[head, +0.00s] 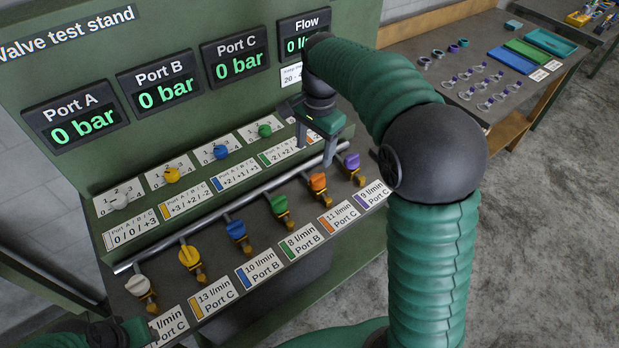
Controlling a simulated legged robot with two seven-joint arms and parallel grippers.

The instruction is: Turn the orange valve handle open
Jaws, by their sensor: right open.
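The orange valve handle (317,181) sits on a brass valve on the pipe of the test stand, above a label reading 11 l/min Port C. It is between the green and purple handles. My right gripper (316,152) is open and empty, pointing down just above and behind the orange handle, with no clear contact visible. It hides part of the upper knob row. Part of my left gripper (105,334) shows at the bottom left edge, and its fingers cannot be made out.
White (137,285), yellow (189,256), blue (236,229), green (278,204) and purple (352,162) handles share the pipe (205,231). Displays above read 0 bar for the ports. A table with blue and green trays (511,60) and small rings stands at right.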

